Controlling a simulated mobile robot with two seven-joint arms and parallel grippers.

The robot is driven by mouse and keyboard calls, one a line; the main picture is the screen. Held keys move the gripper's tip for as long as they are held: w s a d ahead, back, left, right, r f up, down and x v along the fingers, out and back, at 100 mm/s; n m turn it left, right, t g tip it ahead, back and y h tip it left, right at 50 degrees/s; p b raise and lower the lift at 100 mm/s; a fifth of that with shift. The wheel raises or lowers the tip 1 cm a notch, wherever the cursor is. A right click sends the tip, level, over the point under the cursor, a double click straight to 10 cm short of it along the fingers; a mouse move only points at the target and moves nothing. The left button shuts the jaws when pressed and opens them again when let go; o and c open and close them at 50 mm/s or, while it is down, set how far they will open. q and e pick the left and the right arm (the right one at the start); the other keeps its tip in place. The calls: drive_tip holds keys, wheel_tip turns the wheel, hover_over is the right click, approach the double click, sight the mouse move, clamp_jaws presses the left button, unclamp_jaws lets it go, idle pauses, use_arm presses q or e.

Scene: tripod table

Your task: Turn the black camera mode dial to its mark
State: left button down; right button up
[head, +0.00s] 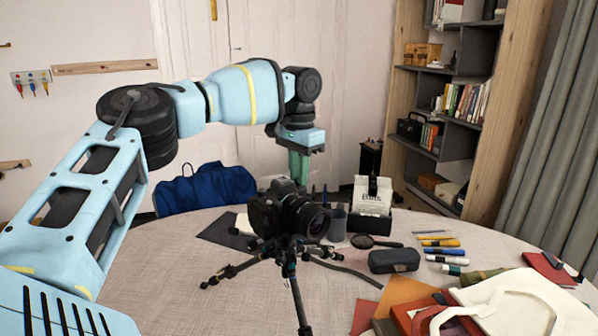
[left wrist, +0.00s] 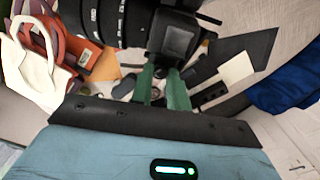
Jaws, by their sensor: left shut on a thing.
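The black camera (head: 268,214) sits upright on a small tripod (head: 294,290) on the table, its lens (head: 313,219) facing right and toward me. In the left wrist view the camera (left wrist: 178,40) fills the top middle, with its ribbed lens (left wrist: 105,22) to the left. My left gripper (head: 300,180) points straight down at the top of the camera. Its green fingers also show in the left wrist view (left wrist: 161,74), close together at the camera's edge and shut on the mode dial. The dial is mostly hidden between the fingertips, and I cannot make out its mark. My right gripper is out of view.
The round table (head: 180,262) also bears a dark case (head: 394,261), several markers (head: 440,242), a magnifier (head: 364,241), a white bag in a black box (head: 372,197) and a cream tote (head: 510,305) at the right. The table's left side is clear.

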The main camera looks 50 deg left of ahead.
use_arm(q)
drive_tip(key=shift+n, duration=0.3)
drive_tip(key=shift+n+b, duration=0.35)
drive_tip(key=shift+n, duration=2.05)
drive_tip(key=c, duration=1.3)
unclamp_jaws()
drive_tip(key=shift+c, duration=0.2)
